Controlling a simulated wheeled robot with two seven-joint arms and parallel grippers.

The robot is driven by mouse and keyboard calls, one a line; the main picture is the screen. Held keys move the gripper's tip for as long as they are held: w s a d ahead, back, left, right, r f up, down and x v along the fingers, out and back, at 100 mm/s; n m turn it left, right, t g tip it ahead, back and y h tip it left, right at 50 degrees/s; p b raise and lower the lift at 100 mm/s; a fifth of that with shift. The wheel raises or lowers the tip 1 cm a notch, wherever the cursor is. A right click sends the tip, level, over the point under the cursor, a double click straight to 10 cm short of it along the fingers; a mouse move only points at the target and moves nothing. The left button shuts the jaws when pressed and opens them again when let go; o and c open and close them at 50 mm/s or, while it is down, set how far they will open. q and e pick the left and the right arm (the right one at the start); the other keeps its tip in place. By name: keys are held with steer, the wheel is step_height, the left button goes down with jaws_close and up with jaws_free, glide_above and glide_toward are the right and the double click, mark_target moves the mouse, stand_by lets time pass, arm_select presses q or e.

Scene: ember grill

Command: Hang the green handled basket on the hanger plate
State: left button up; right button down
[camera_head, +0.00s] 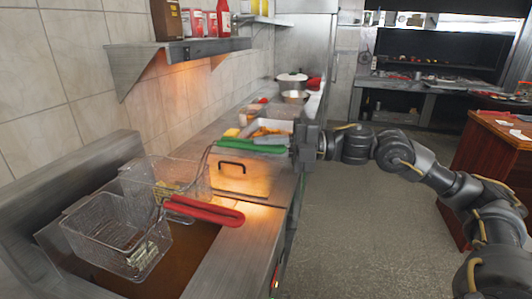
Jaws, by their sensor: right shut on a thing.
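The green handled basket (184,172) is a wire mesh basket at the back of the fryer, with something yellowish seen through its mesh. Its green handle (245,146) reaches right to my right gripper (292,146), which is shut on the handle's end. I cannot tell whether the basket hangs free or touches the fryer. A grey metal plate (85,172) rises along the fryer's left side; it looks like the hanger plate. The basket is to its right, and any hook or contact between them is unclear. My left gripper is out of view.
A second wire basket (104,232) with a red handle (205,210) sits at the front of the fryer, close to the green handled one. Trays and pots (291,82) stand farther back on the counter. A wall shelf (180,54) juts out above. The floor (350,230) at right is clear.

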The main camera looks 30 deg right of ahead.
mark_target(246, 140)
steer(key=shift+w+r, duration=0.1)
steer(key=shift+r, duration=0.05)
steer(key=shift+w+a+r+p, duration=0.15)
steer(key=shift+w+a+p, duration=0.25)
steer(key=shift+p, duration=0.25)
steer(key=shift+w+a+p, duration=0.6)
steer(key=shift+w+a, duration=0.05)
steer(key=shift+w, duration=0.1)
steer(key=shift+w+a+p, duration=0.35)
steer(key=shift+w+a, duration=0.05)
steer(key=shift+a, duration=0.05)
steer(key=shift+w+a+f, duration=0.15)
steer(key=shift+w+f, duration=0.05)
steer(key=shift+f, duration=0.1)
steer(key=shift+f+b, duration=1.3)
steer(key=shift+f, duration=0.15)
steer(key=shift+f+b, duration=0.5)
steer(key=shift+f, duration=0.15)
steer(key=c, duration=1.4)
jaws_free()
steer(key=shift+o, duration=0.2)
steer(key=shift+f, duration=0.15)
